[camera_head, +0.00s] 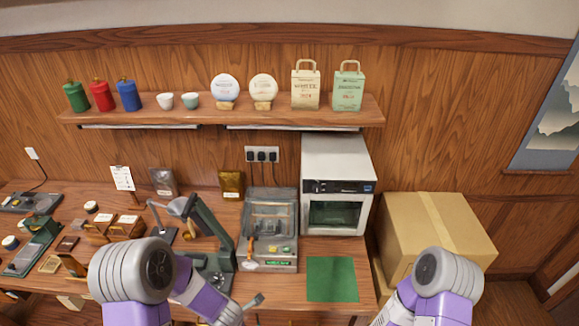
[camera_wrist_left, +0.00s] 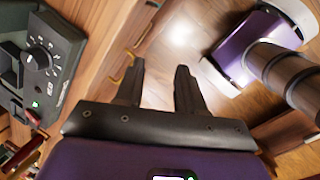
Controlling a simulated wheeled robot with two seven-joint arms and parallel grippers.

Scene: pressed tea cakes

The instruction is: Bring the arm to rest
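My left arm (camera_head: 130,275) comes in at the lower left of the head view, bent in front of the table. In the left wrist view my left gripper (camera_wrist_left: 158,78) has its two dark fingers apart, with nothing between them. The fingers point over bare wooden floor beside the table's edge. My right arm (camera_head: 445,275) stands at the lower right of the head view, in front of the cardboard box. Its gripper is out of the picture.
The table holds a green press (camera_head: 212,235), a grey machine (camera_head: 270,225), a green mat (camera_head: 332,279) and a white oven (camera_head: 338,170). A dark device with a dial (camera_wrist_left: 40,60) is close on the left in the wrist view. A cardboard box (camera_head: 430,225) stands right.

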